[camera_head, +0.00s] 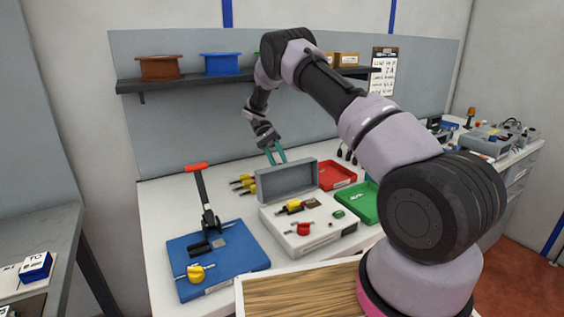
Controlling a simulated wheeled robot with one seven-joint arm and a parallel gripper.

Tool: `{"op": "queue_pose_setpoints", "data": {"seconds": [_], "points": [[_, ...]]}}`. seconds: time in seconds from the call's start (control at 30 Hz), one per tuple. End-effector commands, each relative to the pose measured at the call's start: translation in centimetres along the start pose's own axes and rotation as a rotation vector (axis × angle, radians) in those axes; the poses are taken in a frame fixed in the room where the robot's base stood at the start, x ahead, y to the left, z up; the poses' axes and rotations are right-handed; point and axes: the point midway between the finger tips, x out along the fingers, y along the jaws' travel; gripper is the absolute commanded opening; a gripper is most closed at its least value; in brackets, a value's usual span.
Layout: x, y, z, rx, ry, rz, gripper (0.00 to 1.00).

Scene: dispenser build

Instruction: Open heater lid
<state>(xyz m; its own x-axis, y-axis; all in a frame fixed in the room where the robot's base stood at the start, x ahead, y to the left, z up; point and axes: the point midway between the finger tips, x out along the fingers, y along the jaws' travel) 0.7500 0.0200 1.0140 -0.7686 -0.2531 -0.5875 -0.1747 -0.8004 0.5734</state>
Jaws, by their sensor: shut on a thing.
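The heater is a white box (318,240) on the workbench, with small yellow, red and green parts on its top. Its grey lid (287,181) stands raised at the back of the box, its inner side facing me. My gripper (277,158) reaches down from behind and above, with its teal fingers at the lid's top edge. The gripper is shut on the lid. The fingertips are partly hidden behind the lid, so the exact contact does not show.
A blue base (222,262) with a red-handled lever press (203,196) stands left of the heater. A red tray (337,174) and a green tray (364,203) lie to its right. A shelf (190,80) with spools hangs behind. A wooden board (300,290) is in front.

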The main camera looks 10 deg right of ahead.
Motion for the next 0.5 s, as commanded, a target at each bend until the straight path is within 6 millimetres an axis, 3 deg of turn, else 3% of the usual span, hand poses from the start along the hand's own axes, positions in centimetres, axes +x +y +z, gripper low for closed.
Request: {"op": "queue_pose_setpoints", "data": {"seconds": [0.1, 0.5], "points": [[0.5, -1.2, -0.1, -0.009, -0.016, 0.003, 0.0], [0.4, -2.0, -0.8, -0.011, -0.014, 0.004, 0.0]]}}
